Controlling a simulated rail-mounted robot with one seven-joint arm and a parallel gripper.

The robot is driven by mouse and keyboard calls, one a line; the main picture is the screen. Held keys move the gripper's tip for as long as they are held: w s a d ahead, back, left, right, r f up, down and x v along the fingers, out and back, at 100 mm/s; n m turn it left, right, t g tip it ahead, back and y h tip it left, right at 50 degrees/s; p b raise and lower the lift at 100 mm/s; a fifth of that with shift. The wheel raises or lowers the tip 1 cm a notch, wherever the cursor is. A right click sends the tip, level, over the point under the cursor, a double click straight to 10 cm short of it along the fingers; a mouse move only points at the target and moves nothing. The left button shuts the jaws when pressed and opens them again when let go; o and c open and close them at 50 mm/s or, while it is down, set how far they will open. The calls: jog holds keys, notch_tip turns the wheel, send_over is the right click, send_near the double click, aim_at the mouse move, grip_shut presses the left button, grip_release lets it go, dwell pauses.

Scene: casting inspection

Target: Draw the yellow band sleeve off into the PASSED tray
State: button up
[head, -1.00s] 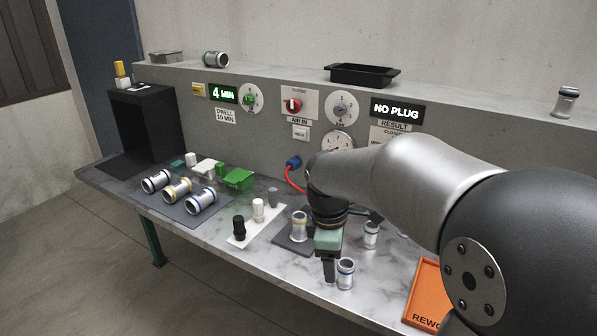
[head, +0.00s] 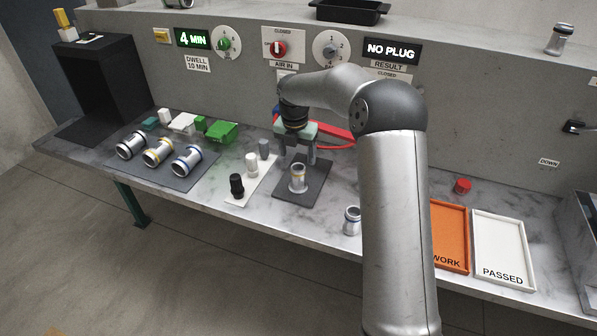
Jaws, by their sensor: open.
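A metal sleeve (head: 298,178) with what looks like a yellowish band stands upright on the dark pad (head: 318,183) at the middle of the bench. Another sleeve with a yellow band (head: 157,152) lies on its side on the grey mat at the left, between two other sleeves. My gripper (head: 297,158) points down just above and behind the upright sleeve. Its fingers are apart with nothing seen between them. The white PASSED tray (head: 503,254) is at the right and looks empty.
The orange REWORK tray (head: 451,233) is beside it, partly hidden by my arm. Another upright sleeve (head: 352,220) stands left of my arm. A white strip (head: 243,193) with black, white and grey plugs is left of the pad. A red hose (head: 340,137) runs behind my gripper.

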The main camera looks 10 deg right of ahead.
aim_at(298, 175)
jog(key=f, duration=0.3)
jog(key=f+p, duration=0.1)
jog(key=f, duration=0.3)
jog(key=w+f, duration=0.1)
jog(key=f, duration=0.2)
jog(key=shift+d+f+p, duration=0.3)
jog(key=shift+c, duration=0.3)
jog(key=c, duration=1.1)
